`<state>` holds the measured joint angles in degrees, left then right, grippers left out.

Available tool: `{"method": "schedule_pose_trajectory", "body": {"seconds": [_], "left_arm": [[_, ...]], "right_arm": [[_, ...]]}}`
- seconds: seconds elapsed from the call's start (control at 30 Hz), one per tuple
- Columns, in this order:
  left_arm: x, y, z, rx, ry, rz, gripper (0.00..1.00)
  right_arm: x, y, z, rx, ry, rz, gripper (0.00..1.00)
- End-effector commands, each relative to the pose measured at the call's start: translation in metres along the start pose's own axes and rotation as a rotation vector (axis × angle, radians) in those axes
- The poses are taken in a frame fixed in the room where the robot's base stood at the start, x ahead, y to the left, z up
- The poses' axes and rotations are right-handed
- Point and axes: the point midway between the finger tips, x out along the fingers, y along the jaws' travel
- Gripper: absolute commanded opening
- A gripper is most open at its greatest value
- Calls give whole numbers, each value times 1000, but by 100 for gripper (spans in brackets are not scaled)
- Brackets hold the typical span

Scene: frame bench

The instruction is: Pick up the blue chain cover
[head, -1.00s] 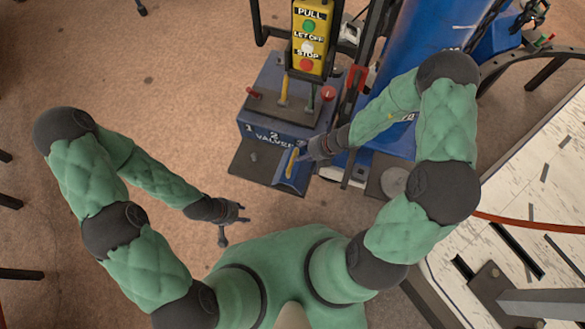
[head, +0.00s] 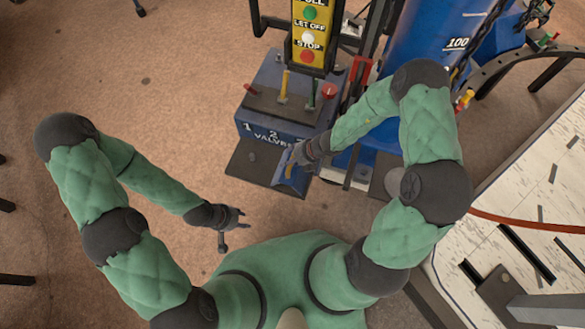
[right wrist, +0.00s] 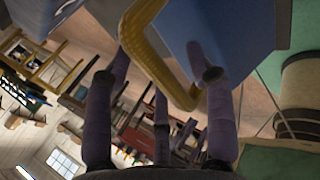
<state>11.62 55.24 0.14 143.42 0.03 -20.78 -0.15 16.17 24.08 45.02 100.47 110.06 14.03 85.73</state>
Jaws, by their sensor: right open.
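The blue chain cover (head: 291,184) has a yellow handle and sits at the right end of a dark plate in front of the valve box in the head view. In the right wrist view its blue face (right wrist: 225,35) fills the top and the yellow handle (right wrist: 150,52) loops down from it. My right gripper (head: 298,156) is at the handle. In the right wrist view its fingers (right wrist: 160,62) are spread, with the handle bar between them; contact cannot be told. My left gripper (head: 236,222) is open and empty above the floor, away from the cover.
The blue valve box (head: 277,110) with levers stands just behind the cover, below a yellow button panel (head: 308,38). A blue cylinder (head: 425,40) stands behind my right arm. A white-topped bench (head: 540,190) is at the right.

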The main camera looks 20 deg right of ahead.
Motion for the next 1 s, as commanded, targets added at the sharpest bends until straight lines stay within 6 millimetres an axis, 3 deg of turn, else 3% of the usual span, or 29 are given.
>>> {"method": "schedule_pose_trajectory", "body": {"seconds": [0.1,0.3,0.73,1.0], "left_arm": [[-1,0,0,0,0,0,40],[-1,0,0,0,0,0,40],[-3,1,0,0,0,0,40],[-24,8,1,0,0,0,40]], "right_arm": [[-1,1,0,0,0,0,55],[-1,0,0,0,0,0,0],[-4,3,1,-1,-2,2,0],[-28,20,2,-1,-3,3,0]]}}
